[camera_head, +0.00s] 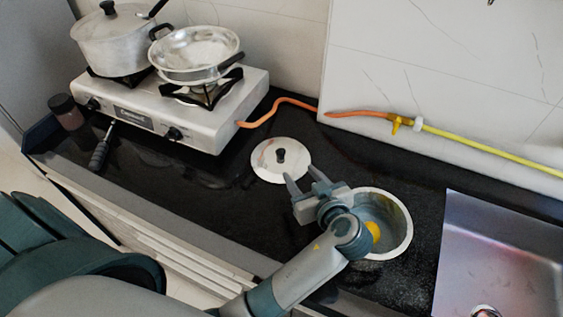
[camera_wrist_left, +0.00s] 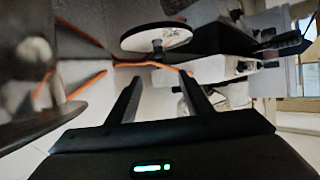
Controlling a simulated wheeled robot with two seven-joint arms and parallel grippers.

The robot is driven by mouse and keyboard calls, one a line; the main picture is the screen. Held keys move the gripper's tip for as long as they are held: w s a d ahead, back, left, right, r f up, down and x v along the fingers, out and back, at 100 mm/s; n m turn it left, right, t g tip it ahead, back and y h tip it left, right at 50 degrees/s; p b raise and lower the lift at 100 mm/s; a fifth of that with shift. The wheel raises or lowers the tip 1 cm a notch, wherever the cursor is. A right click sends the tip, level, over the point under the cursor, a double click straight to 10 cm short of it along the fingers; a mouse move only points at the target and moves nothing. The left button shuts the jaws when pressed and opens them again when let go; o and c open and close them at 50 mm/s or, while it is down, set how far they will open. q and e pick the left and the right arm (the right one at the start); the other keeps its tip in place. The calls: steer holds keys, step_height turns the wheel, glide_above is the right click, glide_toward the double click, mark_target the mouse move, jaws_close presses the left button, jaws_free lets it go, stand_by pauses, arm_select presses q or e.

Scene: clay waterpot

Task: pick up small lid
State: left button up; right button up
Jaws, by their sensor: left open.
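The small lid (camera_head: 268,163) is a flat, pale disc with a dark knob (camera_head: 281,155) on top. It lies on the black counter in the head view, in front of the gas stove. It also shows in the left wrist view (camera_wrist_left: 172,35), above the fingers, with its knob pointing toward them. My left gripper (camera_head: 303,181) is open and empty. Its fingertips are close to the lid's near right edge in the head view; I cannot tell whether they touch it. The fingers also show in the left wrist view (camera_wrist_left: 160,88). My right gripper is not in view.
A round metal pot (camera_head: 405,225) with something yellow inside stands right beside my left wrist. The stove (camera_head: 215,135) carries a lidded pot (camera_head: 118,45) and a pan (camera_head: 195,50). An orange hose (camera_head: 290,101) runs behind. A sink (camera_head: 490,250) is at right. Counter left of the lid is mostly clear.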

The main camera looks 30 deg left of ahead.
arm_select(q)
steer(key=f, duration=0.1)
steer(key=p, duration=0.4)
glide_toward(282, 152)
steer(key=x, duration=0.5)
steer(key=shift+a+f, duration=0.15)
steer(key=shift+f, duration=0.1)
steer(key=shift+w+a+f, duration=0.15)
steer(key=shift+f, duration=0.05)
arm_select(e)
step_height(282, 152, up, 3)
arm_select(q)
steer(key=shift+r, duration=0.1)
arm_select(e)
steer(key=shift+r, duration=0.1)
arm_select(q)
steer(key=shift+w+a+p, duration=0.4)
steer(key=shift+a, duration=0.05)
steer(key=p+x, duration=0.1)
steer(key=x, duration=0.2)
steer(key=shift+w, duration=0.1)
steer(key=shift+w+a+f+p, duration=0.25)
steer(key=shift+a+f+p, duration=0.05)
steer(key=shift+a+f, duration=0.1)
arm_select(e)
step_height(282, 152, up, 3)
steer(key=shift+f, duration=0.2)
